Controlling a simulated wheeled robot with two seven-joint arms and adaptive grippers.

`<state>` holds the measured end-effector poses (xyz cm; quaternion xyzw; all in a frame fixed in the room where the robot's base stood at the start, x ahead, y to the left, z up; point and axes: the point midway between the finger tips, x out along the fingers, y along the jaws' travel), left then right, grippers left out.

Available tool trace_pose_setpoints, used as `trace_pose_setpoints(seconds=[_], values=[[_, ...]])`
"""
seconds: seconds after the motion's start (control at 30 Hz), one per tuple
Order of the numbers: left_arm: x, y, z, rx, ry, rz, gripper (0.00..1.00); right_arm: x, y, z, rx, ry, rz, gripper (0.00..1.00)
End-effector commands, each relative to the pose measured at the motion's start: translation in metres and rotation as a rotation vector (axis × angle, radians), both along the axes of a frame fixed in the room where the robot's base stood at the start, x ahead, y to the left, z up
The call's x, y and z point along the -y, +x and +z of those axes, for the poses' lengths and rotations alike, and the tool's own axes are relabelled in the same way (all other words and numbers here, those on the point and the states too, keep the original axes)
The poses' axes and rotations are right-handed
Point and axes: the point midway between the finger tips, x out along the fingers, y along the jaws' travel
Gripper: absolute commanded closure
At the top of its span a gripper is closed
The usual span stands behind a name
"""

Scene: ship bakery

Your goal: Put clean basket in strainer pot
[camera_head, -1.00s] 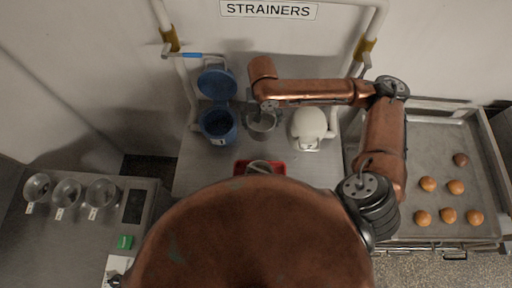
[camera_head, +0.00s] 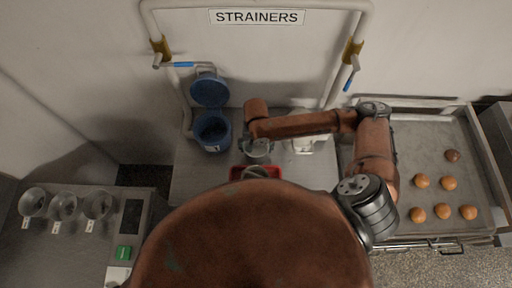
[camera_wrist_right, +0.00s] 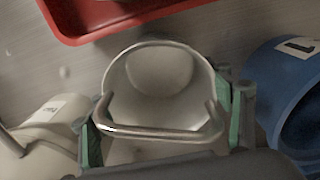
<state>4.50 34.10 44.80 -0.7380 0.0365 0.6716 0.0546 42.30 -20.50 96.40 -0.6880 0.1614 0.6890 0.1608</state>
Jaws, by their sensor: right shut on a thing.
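My right gripper (camera_head: 256,146) is over the table between the two pots. In the right wrist view its green-padded fingers (camera_wrist_right: 162,128) stand on either side of a pale metal basket (camera_wrist_right: 155,85) with a wire handle, and it is shut on the basket. The basket also shows under the gripper in the head view (camera_head: 259,153). A blue pot (camera_head: 212,132) with its lid raised stands to the left; its dark opening faces up. A white pot (camera_head: 303,146) stands to the right, partly hidden by my arm. My left gripper is not in view.
A red tray (camera_head: 238,172) in front of the pots holds a metal item and is partly hidden by my body. A baking tray (camera_head: 425,140) with several buns lies at the right. Several metal cups (camera_head: 64,206) sit on the left counter. A rail stands behind.

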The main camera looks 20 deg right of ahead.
Motion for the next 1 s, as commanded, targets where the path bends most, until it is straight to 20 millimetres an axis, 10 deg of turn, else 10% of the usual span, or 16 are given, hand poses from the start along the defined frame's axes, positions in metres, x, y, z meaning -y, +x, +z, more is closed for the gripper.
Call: trace_pose_setpoints(seconds=[0.27, 0.3, 0.53, 1.0], values=[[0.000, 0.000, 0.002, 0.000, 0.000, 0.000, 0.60, 0.000, 0.000, -0.001, 0.000, 0.001, 0.000, 0.55], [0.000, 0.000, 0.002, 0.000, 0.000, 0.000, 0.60, 0.000, 0.000, -0.001, 0.000, 0.001, 0.000, 0.28], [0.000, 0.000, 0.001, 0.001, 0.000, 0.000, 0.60, 0.000, 0.000, -0.001, 0.000, 0.001, 0.000, 0.12], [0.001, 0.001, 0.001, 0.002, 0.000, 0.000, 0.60, -0.001, 0.002, 0.015, 0.004, 0.004, 0.000, 0.10]])
